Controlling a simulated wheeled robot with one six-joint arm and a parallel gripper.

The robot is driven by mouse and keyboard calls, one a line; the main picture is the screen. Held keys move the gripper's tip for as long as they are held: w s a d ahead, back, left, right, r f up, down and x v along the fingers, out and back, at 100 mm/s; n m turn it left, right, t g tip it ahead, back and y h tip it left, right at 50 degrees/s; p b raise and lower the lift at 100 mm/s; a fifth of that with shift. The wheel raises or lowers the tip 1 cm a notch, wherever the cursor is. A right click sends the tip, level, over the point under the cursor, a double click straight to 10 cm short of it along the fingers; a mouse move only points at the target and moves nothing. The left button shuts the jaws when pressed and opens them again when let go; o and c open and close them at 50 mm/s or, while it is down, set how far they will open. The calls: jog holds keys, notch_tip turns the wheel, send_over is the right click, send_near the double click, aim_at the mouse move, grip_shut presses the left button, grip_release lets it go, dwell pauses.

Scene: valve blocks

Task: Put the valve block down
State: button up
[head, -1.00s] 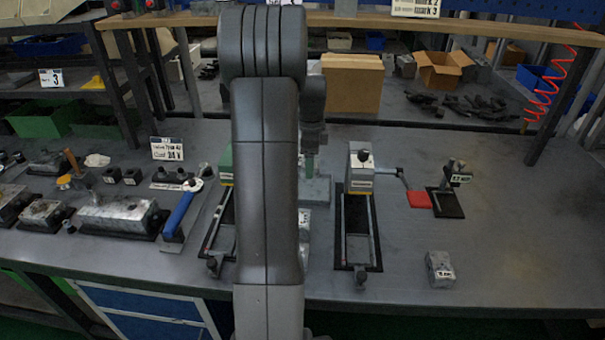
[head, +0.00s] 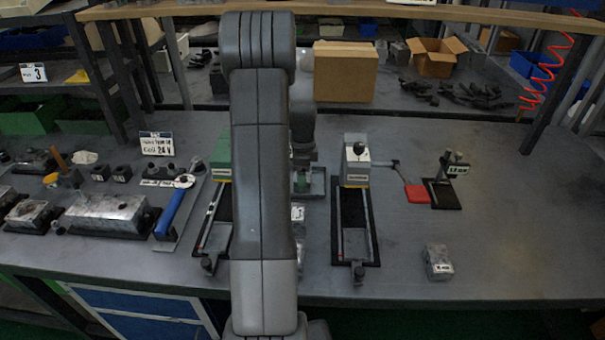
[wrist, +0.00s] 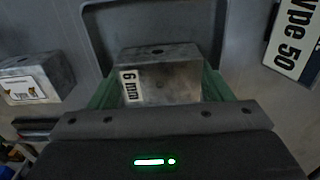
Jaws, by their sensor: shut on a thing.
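The valve block (wrist: 172,82) is a grey metal block with a hole in its top and a "6 mm" label. My gripper (wrist: 160,92) is shut on it, with a green finger on each side. Beyond and around the block is a grey tray (wrist: 93,32) with a raised rim. In the head view my arm hides most of the tray (head: 318,184), and a green fingertip of mine shows low over it. The held block cannot be made out there. Whether its underside touches the tray is not clear.
A "Type 50" sign (wrist: 294,45) lies to the right in the wrist view, and another labelled block (wrist: 36,80) to the left. A clamp fixture (head: 355,200) stands right of the tray. A loose block (head: 438,262) sits at the front right, with bare bench around it.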

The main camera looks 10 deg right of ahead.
jog(key=shift+f, duration=0.15)
jog(key=o, duration=1.1)
notch_tip(320, 180, up, 12)
jog(key=shift+r, duration=0.25)
